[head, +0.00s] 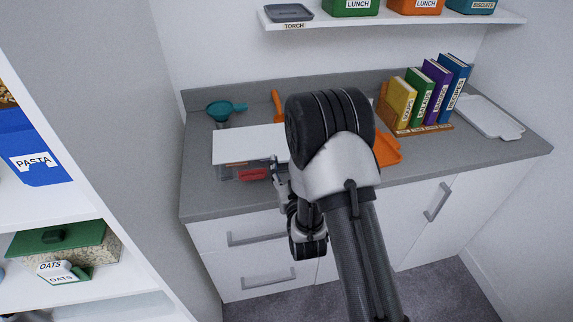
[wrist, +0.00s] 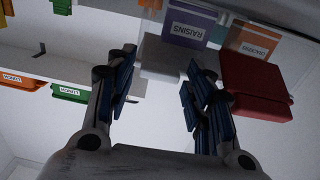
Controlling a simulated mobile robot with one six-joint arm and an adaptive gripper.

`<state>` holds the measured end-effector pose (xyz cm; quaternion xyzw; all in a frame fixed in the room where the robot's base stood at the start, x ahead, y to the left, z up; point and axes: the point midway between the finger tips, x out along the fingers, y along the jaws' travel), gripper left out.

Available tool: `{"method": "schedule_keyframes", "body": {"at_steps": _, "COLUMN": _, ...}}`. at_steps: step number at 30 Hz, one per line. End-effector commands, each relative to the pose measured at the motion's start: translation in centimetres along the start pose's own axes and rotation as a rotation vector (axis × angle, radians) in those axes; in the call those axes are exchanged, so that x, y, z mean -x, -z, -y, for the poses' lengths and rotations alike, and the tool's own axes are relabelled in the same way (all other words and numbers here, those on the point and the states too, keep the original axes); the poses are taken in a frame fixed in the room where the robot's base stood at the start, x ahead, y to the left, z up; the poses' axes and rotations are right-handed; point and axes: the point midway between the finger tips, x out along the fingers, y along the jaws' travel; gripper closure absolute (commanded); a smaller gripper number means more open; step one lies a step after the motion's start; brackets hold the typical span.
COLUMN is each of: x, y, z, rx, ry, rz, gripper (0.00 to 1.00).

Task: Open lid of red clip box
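The box (head: 228,173) stands on the counter, with clear walls and a flat white lid (head: 240,144) that looks closed. A red clip (head: 253,175) is on its front face; a dark red block, likely this clip, shows at the right in the wrist view (wrist: 255,85). My gripper (head: 279,174) is by the box's front, right of the clip. In the wrist view, which is upside down, my gripper (wrist: 161,62) has its fingers apart around a pale grey block (wrist: 165,58). I cannot tell whether they touch it. My arm hides the box's right end.
Labelled raisins (wrist: 188,22) and crackers (wrist: 250,42) packs show beyond the fingers, seemingly inside the box. A teal funnel-like item (head: 223,109) lies behind the box. Books (head: 430,92) and a white board (head: 489,117) are at the right. A shelf (head: 390,19) hangs above.

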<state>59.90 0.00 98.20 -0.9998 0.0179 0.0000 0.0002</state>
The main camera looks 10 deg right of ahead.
Motion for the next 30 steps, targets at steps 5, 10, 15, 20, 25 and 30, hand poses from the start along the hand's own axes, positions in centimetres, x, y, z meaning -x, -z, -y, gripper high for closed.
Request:
{"method": "schedule_keyframes", "body": {"at_steps": 5, "x": -0.01, "y": 0.01, "z": 0.00, "rx": 0.000, "ry": 0.000, "rz": 0.000, "gripper": 0.67}}
{"method": "schedule_keyframes", "body": {"at_steps": 10, "x": -0.01, "y": 0.01, "z": 0.00, "rx": 0.000, "ry": 0.000, "rz": 0.000, "gripper": 0.78}}
{"method": "schedule_keyframes", "body": {"at_steps": 15, "x": -0.02, "y": 0.02, "z": 0.00, "rx": 0.000, "ry": 0.000, "rz": 0.000, "gripper": 0.89}}
{"method": "schedule_keyframes", "body": {"at_steps": 20, "x": -0.03, "y": 0.03, "z": 0.00, "rx": 0.000, "ry": 0.000, "rz": -0.001, "gripper": 1.00}}
{"method": "schedule_keyframes", "body": {"at_steps": 25, "x": -0.03, "y": 0.06, "z": 0.00, "rx": 0.000, "ry": 0.000, "rz": 0.000, "gripper": 1.00}}
{"method": "schedule_keyframes", "body": {"at_steps": 30, "x": -0.04, "y": 0.62, "z": 0.00, "rx": 0.000, "ry": 0.000, "rz": 0.017, "gripper": 1.00}}
